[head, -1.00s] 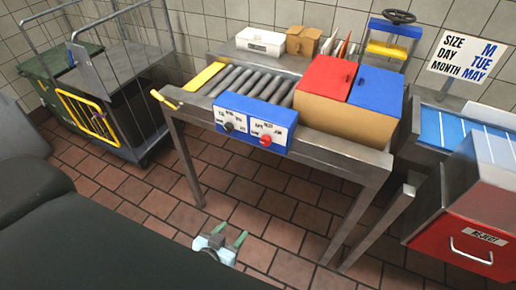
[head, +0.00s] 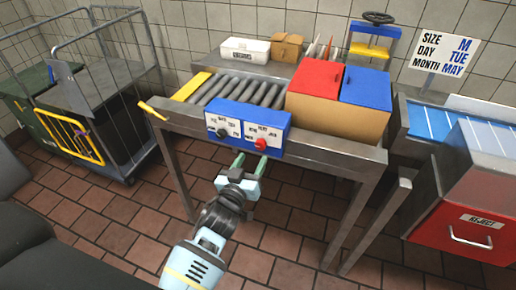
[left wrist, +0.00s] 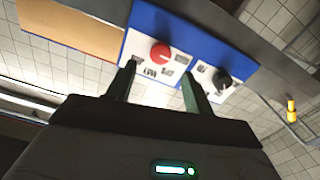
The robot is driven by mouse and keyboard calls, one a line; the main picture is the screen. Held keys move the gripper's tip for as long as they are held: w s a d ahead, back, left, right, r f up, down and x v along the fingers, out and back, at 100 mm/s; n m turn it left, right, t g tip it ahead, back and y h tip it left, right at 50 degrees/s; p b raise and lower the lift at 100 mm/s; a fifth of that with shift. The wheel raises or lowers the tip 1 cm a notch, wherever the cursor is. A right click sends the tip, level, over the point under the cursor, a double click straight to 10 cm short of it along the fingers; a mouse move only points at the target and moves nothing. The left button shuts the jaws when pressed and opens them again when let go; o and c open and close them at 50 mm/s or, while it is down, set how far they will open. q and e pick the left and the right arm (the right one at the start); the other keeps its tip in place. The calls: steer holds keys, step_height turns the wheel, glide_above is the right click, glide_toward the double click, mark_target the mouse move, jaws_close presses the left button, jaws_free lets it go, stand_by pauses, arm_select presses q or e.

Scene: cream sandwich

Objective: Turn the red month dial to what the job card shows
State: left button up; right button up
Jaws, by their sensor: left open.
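The red month dial (head: 261,144) sits on the right white plate of a blue panel (head: 247,112) on the front of the roller table. A black dial (head: 222,132) sits on the left plate. The job card (head: 446,52) reads SIZE M, DAY TUE, MONTH MAY. My left gripper (head: 249,162) is open and empty, just below and in front of the panel. In the left wrist view the red dial (left wrist: 159,53) lies beyond and between the fingertips (left wrist: 158,80), apart from them; the view is turned over. The dial's pointer setting is too small to read. My right gripper is not in view.
A red reject bin (head: 462,230) stands right. A cage trolley (head: 110,100) stands left.

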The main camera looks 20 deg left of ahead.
mark_target(259, 146)
arm_select(q)
steer(key=shift+w+d, duration=0.1)
steer(key=shift+w, duration=3.05)
steer(key=c, duration=1)
